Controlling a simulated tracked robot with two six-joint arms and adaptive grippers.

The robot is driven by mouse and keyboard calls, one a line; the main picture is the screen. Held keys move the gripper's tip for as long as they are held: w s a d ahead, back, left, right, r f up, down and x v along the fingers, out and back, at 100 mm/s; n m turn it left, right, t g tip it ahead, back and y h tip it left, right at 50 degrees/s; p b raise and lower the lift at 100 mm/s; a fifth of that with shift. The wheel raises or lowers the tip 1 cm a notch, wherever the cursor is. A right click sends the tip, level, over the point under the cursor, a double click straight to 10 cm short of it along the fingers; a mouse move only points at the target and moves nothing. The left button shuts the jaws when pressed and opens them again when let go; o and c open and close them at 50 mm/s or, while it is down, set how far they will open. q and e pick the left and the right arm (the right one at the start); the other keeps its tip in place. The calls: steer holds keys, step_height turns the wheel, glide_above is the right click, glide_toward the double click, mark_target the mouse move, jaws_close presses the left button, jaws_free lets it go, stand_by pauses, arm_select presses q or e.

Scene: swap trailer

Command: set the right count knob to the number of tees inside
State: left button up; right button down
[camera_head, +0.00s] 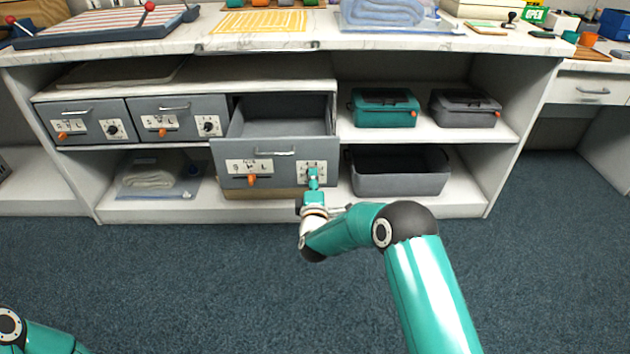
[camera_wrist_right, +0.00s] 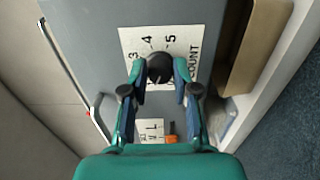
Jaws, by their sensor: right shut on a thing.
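The right grey drawer (camera_head: 232,148) is pulled open under the counter. Its visible inside is bare grey; I see no tees, and the part behind the front panel is hidden. Its count knob is a round black knob (camera_wrist_right: 159,68) on a white plate (camera_wrist_right: 131,36) marked COUNT, with 3, 4 and 5 readable. I cannot tell which number the knob points at. My right gripper (camera_head: 314,180) is at this knob, its two fingers (camera_wrist_right: 159,76) shut on the knob's sides. In the head view the gripper covers the knob. My left gripper is out of view.
An orange lever (camera_head: 252,180) and a bar handle (camera_head: 276,153) are on the same drawer front. Two shut drawers (camera_head: 80,107) (camera_head: 177,105) with similar plates are to the left. A grey bin (camera_head: 400,182) stands close on the right. The carpet in front is clear.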

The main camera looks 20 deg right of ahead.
steer(key=shift+a+f, duration=0.2)
steer(key=shift+a, duration=0.05)
steer(key=c, duration=0.9)
jaws_free()
steer(key=shift+o, duration=0.2)
steer(key=shift+d+r, duration=0.1)
steer(key=shift+d, duration=0.05)
steer(key=v, duration=1.2)
